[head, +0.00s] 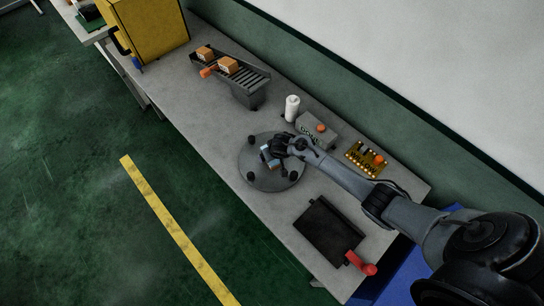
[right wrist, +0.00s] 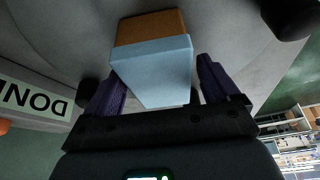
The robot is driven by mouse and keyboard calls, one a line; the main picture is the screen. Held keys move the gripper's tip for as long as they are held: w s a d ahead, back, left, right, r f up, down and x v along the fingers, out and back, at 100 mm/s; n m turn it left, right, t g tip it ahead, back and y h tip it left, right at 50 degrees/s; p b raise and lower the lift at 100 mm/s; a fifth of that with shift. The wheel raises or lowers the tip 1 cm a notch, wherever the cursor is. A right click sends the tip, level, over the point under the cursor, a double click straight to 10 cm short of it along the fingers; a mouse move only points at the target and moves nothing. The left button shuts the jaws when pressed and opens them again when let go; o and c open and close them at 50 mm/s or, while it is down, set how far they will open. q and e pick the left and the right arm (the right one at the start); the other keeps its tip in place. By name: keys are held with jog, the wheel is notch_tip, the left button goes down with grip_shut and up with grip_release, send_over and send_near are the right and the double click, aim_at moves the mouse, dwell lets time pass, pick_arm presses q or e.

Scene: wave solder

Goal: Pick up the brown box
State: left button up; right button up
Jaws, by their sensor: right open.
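A box (head: 265,157) on the grey round plate (head: 256,178) shows a light blue face in the head view. In the right wrist view this box (right wrist: 152,70) shows a large pale blue face and a brown face behind it. My right gripper (head: 274,151) is at this box, its fingers (right wrist: 162,82) open on either side. A narrow gap shows at the right finger; contact at the left finger I cannot tell. Two brown boxes (head: 228,64) sit apart on the roller rack (head: 246,79) farther back. My left gripper is out of view.
Several black knobs stand on the plate. A white bottle (head: 292,107), a grey unit with an orange button (head: 320,128) and a yellow board (head: 362,158) are along the back. A black tray with a red handle (head: 325,232) lies in front. The middle-left tabletop is clear.

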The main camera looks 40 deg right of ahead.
jog(key=shift+f, duration=0.1)
jog(key=shift+f, duration=0.15)
dwell(0.4)
jog(key=c, duration=1.5)
jog(key=shift+r, duration=0.2)
